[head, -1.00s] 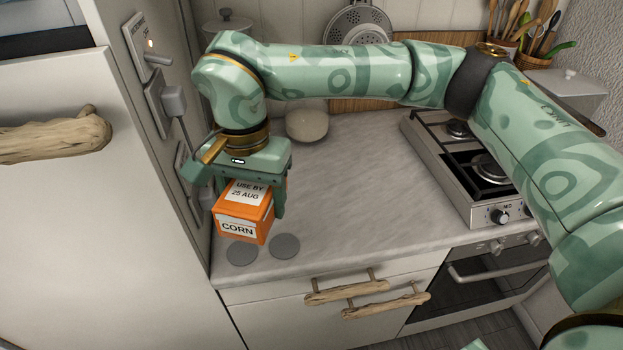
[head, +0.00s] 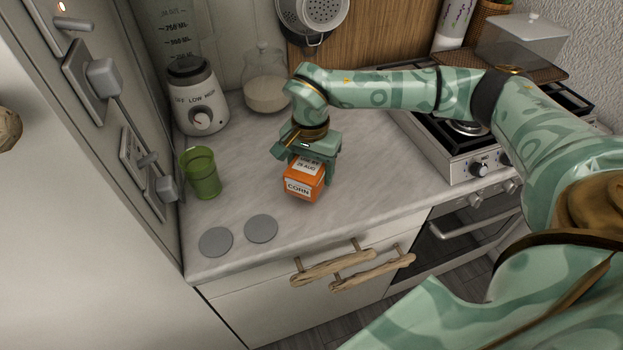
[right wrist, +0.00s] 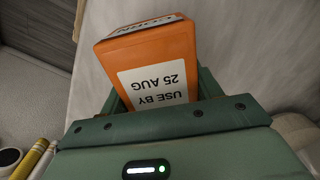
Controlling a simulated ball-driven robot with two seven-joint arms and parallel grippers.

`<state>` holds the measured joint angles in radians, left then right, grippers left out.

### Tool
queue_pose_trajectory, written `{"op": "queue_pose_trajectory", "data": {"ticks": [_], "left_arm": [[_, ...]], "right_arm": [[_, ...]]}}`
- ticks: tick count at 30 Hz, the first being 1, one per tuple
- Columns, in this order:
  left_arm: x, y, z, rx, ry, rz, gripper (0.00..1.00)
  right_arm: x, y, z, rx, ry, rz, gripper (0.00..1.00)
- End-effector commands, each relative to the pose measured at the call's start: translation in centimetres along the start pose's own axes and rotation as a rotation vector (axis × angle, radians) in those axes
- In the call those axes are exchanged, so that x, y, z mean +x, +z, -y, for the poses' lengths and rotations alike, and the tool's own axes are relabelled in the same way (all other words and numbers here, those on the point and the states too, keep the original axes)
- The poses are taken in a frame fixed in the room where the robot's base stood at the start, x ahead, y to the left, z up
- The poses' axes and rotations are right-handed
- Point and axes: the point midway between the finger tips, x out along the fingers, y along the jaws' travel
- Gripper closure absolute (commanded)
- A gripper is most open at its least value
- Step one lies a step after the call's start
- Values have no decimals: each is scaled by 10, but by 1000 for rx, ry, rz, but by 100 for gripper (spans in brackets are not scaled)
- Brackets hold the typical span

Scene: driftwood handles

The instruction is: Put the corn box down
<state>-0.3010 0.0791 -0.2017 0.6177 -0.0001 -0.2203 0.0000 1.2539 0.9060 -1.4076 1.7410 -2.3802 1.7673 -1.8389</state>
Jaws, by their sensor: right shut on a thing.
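The corn box (head: 303,182) is orange with white labels reading CORN and USE BY 25 AUG. In the head view it is held over the middle of the marble-look counter (head: 365,180); I cannot tell whether its bottom touches the surface. My right gripper (head: 308,165) comes down from above and is shut on the box. In the right wrist view the box (right wrist: 150,62) sits between the green fingers, tilted in the picture. My left gripper is not in view.
Two grey discs (head: 215,241) (head: 261,228) lie near the counter's front left. A green cup (head: 203,175), a blender base (head: 198,98) and a glass jar (head: 264,80) stand behind and left. A stove (head: 455,150) is at the right. Counter around the box is clear.

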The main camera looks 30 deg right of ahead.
Motion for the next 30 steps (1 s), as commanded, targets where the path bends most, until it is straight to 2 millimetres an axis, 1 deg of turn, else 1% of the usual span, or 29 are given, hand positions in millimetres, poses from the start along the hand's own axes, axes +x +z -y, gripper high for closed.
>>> {"op": "queue_pose_trajectory", "data": {"ticks": [5,6,10,21,22,24,30], "left_arm": [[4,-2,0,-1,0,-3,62],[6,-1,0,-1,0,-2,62],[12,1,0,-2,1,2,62],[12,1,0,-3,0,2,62],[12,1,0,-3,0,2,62],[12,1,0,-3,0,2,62],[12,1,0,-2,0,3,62]], "right_arm": [[12,-9,0,1,0,0,68],[18,-12,0,1,1,1,68],[41,-10,0,-2,1,3,68],[45,-10,0,0,-1,0,68],[45,-10,0,0,0,0,31],[45,-10,0,0,0,0,15],[45,-10,0,-1,-1,0,15]]}}
